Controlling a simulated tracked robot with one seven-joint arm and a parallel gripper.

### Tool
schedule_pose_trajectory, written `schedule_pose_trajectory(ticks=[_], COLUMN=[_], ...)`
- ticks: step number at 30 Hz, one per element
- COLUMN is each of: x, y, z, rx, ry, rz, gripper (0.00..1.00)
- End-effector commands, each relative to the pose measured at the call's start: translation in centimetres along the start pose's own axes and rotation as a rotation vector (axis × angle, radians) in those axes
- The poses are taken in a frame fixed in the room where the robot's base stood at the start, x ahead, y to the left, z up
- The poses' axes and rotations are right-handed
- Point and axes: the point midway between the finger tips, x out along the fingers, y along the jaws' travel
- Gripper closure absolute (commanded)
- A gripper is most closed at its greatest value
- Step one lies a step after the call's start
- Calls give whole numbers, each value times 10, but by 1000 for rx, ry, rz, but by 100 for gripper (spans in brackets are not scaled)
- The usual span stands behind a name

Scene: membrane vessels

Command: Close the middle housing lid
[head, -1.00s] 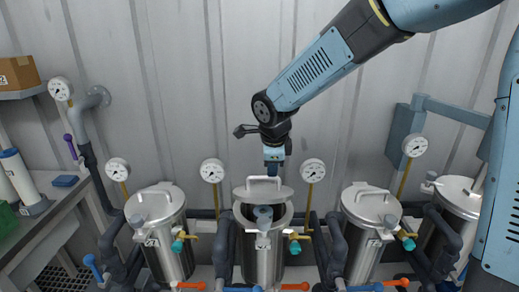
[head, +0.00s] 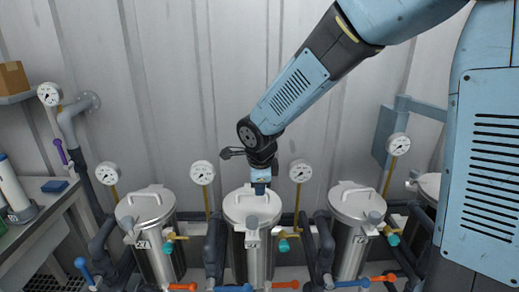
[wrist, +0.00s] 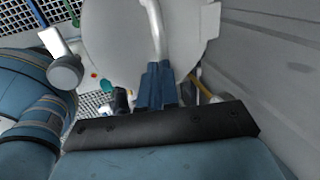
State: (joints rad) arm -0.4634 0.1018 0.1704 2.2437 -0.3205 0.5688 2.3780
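The middle housing (head: 258,258) is an upright steel vessel. Its round grey lid (head: 236,212) lies about level over the top, much like the neighbouring lids; a small gap at the rim cannot be ruled out. The lid's pale bar handle (head: 240,194) is on top. My gripper (head: 260,192) points down over the lid, right beside the handle. In the wrist view the lid (wrist: 110,30) fills the upper middle, and its handle (wrist: 156,25) runs down behind my blue fingertips (wrist: 160,72). The fingers are together; whether they touch the lid or handle is hidden.
A closed housing stands at the left (head: 135,212) and another at the right (head: 345,212). Gauges (head: 300,171) on thin posts and dark pipes stand between them. A bench (head: 45,210) is at the far left.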

Motion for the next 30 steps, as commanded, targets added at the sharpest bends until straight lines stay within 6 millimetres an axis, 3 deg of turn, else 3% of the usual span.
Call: schedule_pose_trajectory(ticks=[9,14,19,30], x=[0,-10,-36,-92], y=[0,-6,-19,12], z=[0,-1,-4,-3], rx=[0,4,9,7], ry=[1,0,0,1], rz=[1,-2,-3,-3], gripper=[100,100,100,100])
